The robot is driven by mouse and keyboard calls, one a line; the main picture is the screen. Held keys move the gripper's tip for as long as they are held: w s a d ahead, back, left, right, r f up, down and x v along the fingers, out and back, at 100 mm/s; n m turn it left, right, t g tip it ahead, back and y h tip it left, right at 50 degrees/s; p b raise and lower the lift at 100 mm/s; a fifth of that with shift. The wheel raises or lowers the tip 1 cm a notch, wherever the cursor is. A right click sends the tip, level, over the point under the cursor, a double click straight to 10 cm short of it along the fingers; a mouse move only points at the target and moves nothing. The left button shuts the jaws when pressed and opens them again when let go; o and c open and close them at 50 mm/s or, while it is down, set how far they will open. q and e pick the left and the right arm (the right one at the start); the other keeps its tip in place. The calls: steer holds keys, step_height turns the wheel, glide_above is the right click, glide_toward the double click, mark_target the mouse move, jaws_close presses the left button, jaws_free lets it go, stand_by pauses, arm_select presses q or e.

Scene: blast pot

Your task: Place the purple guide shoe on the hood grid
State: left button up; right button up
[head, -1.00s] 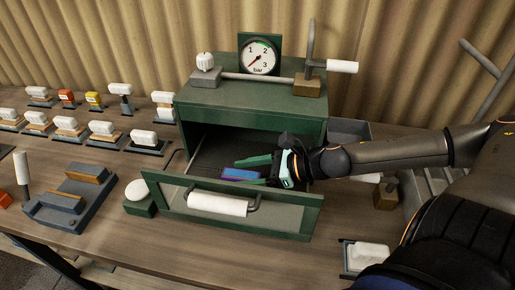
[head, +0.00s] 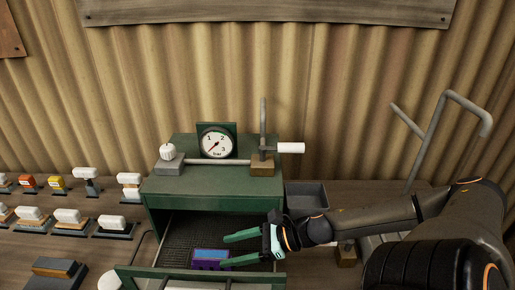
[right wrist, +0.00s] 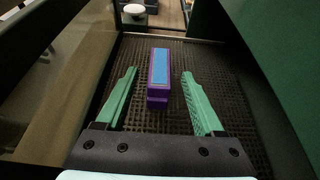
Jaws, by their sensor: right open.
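The purple guide shoe (head: 210,257), a small block with a blue top, rests on the dark hood grid (head: 183,236) inside the green hood (head: 203,187). In the right wrist view the shoe (right wrist: 159,76) stands on the mesh grid (right wrist: 225,100). My right gripper (head: 226,249) reaches in from the right through the open front. Its green fingers are open, one on each side of the shoe's near end, with a gap on both sides in the wrist view (right wrist: 160,92). My left gripper is not in view.
A pressure gauge (head: 217,142), a white knob (head: 167,152) and a lever with a white handle (head: 290,148) sit on the hood. The lowered green front panel (head: 140,271) lies before the opening. Several white-topped blocks (head: 67,216) stand at the left. A grey bin (head: 307,195) is at right.

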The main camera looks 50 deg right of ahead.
steer(key=shift+v, duration=1.5)
steer(key=shift+s+d+r, duration=0.3)
steer(key=shift+s+r, duration=0.05)
steer(key=shift+s, duration=0.05)
steer(key=shift+v, duration=0.95)
steer(key=shift+f, duration=0.1)
